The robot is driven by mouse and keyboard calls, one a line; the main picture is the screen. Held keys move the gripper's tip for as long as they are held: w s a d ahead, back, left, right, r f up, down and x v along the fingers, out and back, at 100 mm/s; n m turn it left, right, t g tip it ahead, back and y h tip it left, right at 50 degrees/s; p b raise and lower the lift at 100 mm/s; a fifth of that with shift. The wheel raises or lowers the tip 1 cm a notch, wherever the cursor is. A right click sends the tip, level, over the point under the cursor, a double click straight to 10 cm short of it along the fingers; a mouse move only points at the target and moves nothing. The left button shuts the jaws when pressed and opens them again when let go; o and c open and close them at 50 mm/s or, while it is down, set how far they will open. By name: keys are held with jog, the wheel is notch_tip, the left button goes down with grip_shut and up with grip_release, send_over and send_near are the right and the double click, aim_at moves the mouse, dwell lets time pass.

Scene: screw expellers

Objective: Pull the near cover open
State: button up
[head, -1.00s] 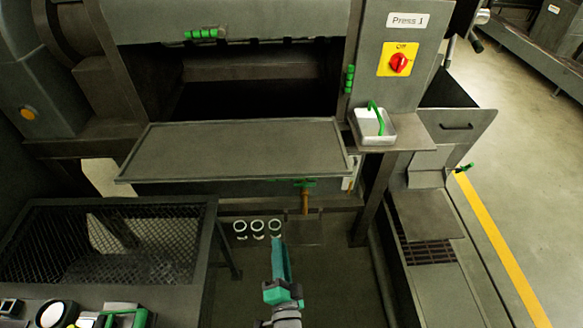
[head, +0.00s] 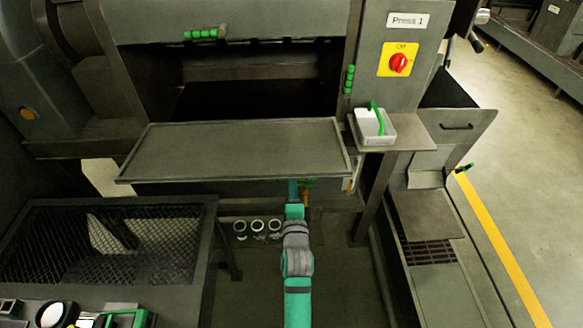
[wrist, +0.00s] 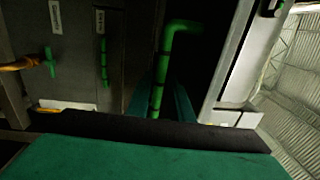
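In the head view, my gripper (head: 293,188) is at the front edge of the tray-like shelf of Press 1, with its tip partly hidden under that edge. In the wrist view, my gripper (wrist: 162,103) is open, with one teal finger on each side of a green bent bar handle (wrist: 158,85). Gaps show between the handle and the fingers. The handle stands before a dark area, beside a pale panel (wrist: 238,60). I cannot tell which panel is the near cover.
The wide shelf (head: 240,150) juts out above my gripper. A green valve handle on a brass pipe (wrist: 50,62) is to the left in the wrist view. A mesh-lined bin (head: 215,235) stands left of my arm. A white box (head: 375,130) sits on a side ledge.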

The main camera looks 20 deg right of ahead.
jog(key=shift+x, duration=2.5)
jog(key=shift+c, duration=0.3)
grip_shut()
